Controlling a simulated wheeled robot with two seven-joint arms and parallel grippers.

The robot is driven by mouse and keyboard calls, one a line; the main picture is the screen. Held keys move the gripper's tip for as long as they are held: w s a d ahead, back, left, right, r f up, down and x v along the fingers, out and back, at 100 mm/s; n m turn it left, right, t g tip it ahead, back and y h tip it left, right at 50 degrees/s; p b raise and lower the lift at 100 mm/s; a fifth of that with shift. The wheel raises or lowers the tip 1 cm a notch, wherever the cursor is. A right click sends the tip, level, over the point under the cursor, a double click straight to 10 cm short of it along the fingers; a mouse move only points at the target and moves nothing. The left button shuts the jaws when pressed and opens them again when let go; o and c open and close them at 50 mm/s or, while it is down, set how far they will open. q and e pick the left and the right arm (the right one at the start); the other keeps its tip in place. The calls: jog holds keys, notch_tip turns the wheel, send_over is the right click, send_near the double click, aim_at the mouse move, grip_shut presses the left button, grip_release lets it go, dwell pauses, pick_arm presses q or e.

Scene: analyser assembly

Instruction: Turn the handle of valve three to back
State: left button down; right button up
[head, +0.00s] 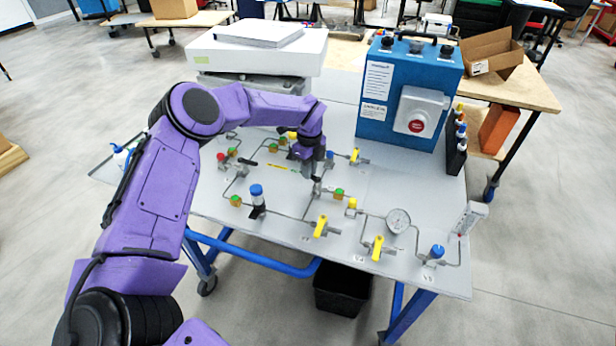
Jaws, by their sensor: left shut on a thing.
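My left gripper (311,172) reaches down over the middle of the grey panel (400,190) and is shut on a small part there, apparently the handle of valve three. The fingers and wrist hide that part, so its direction cannot be told. Other yellow valve handles show in the head view: one (354,155) right of the gripper, one (320,226) nearer the front, and one (377,248) at the front right. The small labels are too blurred to read. My right gripper is not in view.
Thin metal pipes link the valves, with a blue-capped part (256,192) left of the gripper and a round gauge (398,220) to the right. A blue box with a red button (402,90) stands behind. A white device (256,52) stands at the back left.

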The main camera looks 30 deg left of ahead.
pick_arm(q)
jog(key=m+b, duration=0.1)
jog(key=m, duration=0.1)
jog(key=w+m+b, duration=0.1)
jog(key=shift+d+f+m+b, duration=0.2)
jog(key=shift+m+b, duration=0.1)
jog(key=shift+m, duration=0.1)
jog(key=m, duration=0.1)
jog(key=m+b, duration=0.1)
jog(key=shift+w+d+r+m, duration=0.1)
jog(key=shift+w+d+m, duration=0.05)
jog(key=shift+w+m, duration=0.15)
jog(key=m, duration=0.3)
jog(key=shift+w+d+m+b, duration=0.3)
jog(key=shift+d+b, duration=0.05)
jog(key=shift+b, duration=0.05)
jog(key=shift+w+d+m, duration=0.1)
jog(key=shift+d+m, duration=0.15)
jog(key=shift+m, duration=0.75)
jog(key=shift+w+d+m, duration=0.1)
jog(key=shift+d+m, duration=0.15)
jog(key=shift+m, duration=0.75)
jog(key=c, duration=1.1)
grip_release()
notch_tip(320, 180, up, 11)
jog(key=shift+f+b, duration=0.15)
jog(key=shift+b, duration=0.6)
